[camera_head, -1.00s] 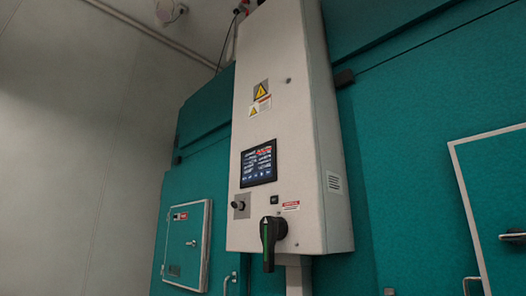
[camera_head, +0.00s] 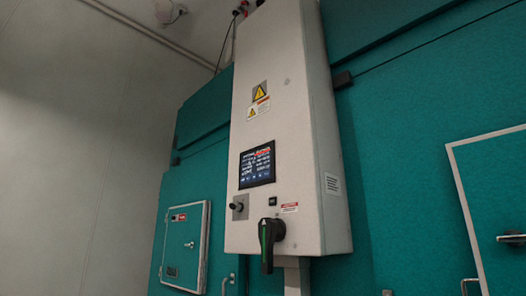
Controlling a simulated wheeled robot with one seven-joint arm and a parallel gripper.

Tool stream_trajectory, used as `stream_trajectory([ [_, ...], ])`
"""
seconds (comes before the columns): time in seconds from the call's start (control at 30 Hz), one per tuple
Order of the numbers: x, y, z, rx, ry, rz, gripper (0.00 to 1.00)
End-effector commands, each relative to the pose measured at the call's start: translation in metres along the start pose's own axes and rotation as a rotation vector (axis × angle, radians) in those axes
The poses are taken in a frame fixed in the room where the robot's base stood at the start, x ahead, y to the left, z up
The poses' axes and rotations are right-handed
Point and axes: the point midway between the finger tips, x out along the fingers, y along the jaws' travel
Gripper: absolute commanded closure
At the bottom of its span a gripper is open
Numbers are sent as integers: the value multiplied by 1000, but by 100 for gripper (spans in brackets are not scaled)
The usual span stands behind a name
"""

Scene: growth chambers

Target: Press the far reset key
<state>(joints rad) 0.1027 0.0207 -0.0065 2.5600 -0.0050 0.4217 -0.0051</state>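A tall white control cabinet (camera_head: 285,130) stands out from a teal chamber wall. On its front is a dark touchscreen (camera_head: 257,167) with small lit text and icons. Below the screen are a round dark knob on a grey plate (camera_head: 239,206), a small black key or switch (camera_head: 273,201) and a black rotary handle with a green stripe (camera_head: 268,240). I cannot tell which of these, if any, is the far reset key; no label reading reset is legible. My gripper is not in view.
A white-framed door with a handle (camera_head: 508,237) is at the right. A pale wall (camera_head: 80,150) fills the far left. The floor is out of view.

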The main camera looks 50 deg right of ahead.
Motion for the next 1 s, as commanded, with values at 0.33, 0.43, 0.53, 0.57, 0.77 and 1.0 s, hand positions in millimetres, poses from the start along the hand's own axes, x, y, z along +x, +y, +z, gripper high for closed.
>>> stream_trajectory([
  [0.33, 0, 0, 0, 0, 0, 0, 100],
  [0.43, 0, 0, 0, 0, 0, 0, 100],
  [0.53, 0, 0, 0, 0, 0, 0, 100],
  [0.57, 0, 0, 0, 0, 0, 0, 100],
  [0.77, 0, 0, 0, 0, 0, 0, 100],
  [1.0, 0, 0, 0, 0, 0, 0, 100],
])
